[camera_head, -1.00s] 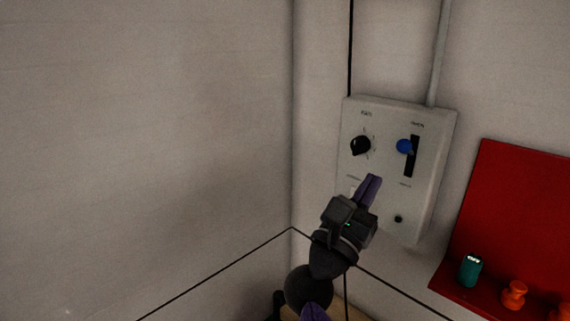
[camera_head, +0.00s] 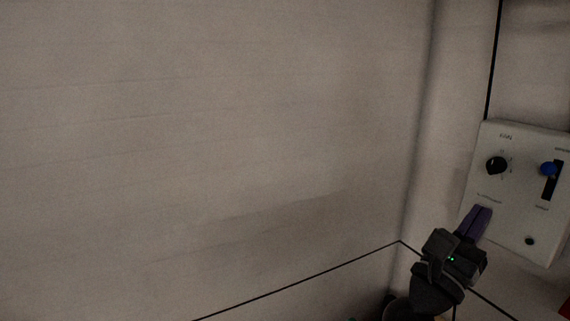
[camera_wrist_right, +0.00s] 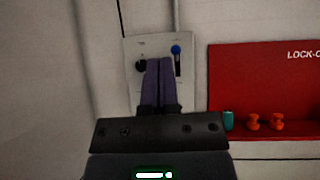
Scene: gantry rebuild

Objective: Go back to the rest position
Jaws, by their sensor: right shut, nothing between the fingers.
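My right gripper (camera_head: 480,222) is in the lower right of the head view, its purple fingers closed together with nothing between them. In the right wrist view the shut fingers (camera_wrist_right: 158,84) point toward a white control panel (camera_wrist_right: 131,54) and hide part of it. My left gripper is not in view.
A red lock-out board (camera_wrist_right: 262,80) hangs right of the panel in the right wrist view. A teal item (camera_wrist_right: 228,120) and orange items (camera_wrist_right: 253,122) sit along its bottom. A pale wall (camera_head: 200,140) fills the left of the head view, clear of objects.

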